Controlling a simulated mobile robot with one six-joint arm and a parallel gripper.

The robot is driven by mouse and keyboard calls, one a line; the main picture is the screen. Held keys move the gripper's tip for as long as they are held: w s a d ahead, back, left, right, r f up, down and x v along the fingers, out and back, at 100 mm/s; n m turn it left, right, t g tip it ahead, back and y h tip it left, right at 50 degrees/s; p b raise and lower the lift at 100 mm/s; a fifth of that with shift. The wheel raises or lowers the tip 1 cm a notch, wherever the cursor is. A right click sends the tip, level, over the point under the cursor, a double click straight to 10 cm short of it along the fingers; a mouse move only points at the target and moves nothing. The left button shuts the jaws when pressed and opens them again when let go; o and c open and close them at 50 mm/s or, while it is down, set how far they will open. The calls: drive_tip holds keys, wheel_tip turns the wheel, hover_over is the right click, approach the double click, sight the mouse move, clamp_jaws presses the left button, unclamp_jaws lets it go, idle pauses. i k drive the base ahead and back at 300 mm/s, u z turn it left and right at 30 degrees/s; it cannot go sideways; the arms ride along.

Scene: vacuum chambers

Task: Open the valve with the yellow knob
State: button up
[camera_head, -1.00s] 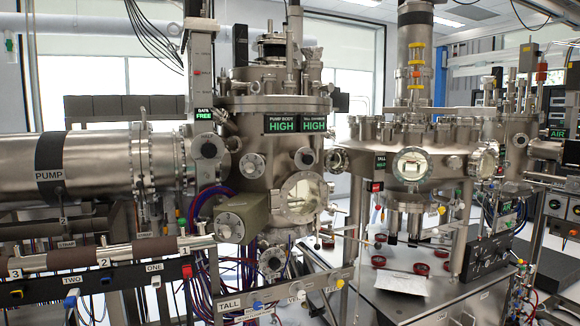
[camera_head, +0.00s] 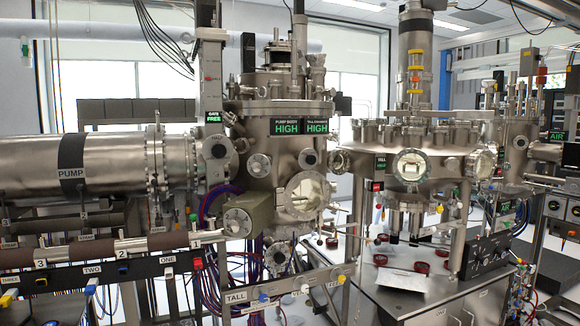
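A small yellow knob (camera_head: 341,280) sits at the right end of the rail labelled TALL, below the middle chamber. On the same rail are a white knob (camera_head: 304,289) and a blue knob (camera_head: 263,297). Another yellow-tipped part (camera_head: 8,298) shows at the far left, on the black rail labelled ONE, TWO and THREE; I cannot tell whether it is a valve knob. My gripper is not in view.
The middle chamber (camera_head: 286,160) and the wide right chamber (camera_head: 412,165) stand behind the rails. The PUMP cylinder (camera_head: 115,172) lies at left. A metal bench (camera_head: 400,300) with several red rings is at lower right. Cables hang below the rails.

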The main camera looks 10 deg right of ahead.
sight(342, 278)
drive_tip(key=u, duration=0.1)
drive_tip(key=i, duration=0.95)
drive_tip(key=z, duration=0.05)
